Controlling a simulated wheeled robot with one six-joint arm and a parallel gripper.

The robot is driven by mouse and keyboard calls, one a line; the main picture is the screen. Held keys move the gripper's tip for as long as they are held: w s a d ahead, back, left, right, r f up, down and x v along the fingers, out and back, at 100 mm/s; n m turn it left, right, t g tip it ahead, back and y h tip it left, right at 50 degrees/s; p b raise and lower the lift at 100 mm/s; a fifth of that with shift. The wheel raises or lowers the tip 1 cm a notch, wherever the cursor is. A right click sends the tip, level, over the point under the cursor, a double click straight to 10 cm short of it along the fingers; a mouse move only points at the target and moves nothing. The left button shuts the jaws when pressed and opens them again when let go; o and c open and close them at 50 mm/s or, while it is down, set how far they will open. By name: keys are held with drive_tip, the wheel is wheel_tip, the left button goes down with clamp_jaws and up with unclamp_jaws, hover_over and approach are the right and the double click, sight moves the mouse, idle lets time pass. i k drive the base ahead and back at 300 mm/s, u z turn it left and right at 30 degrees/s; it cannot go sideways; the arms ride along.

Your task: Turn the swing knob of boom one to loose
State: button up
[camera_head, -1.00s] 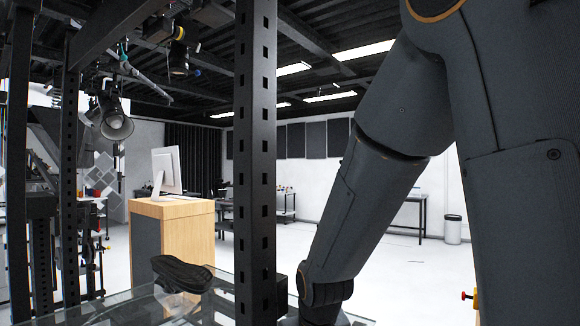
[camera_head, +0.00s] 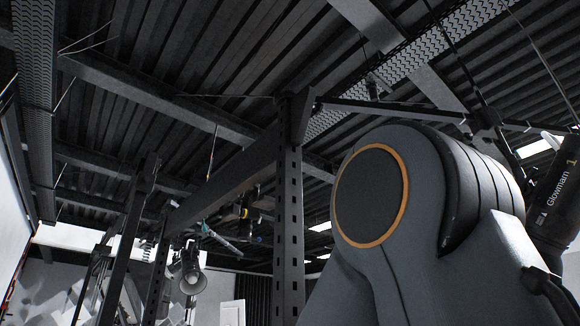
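I cannot make out the swing knob of boom one in this view. My gripper is out of view.
A perforated black post (camera_head: 289,225) stands left of my arm, with a beam (camera_head: 228,172) running from it. A spotlight (camera_head: 191,275) hangs at the lower left. Dark ceiling girders (camera_head: 155,92) cross overhead. The floor is out of view.

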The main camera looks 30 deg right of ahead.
sight(318, 108)
drive_tip(key=u, duration=0.45)
drive_tip(key=k, duration=1.15)
drive_tip(key=z, duration=0.25)
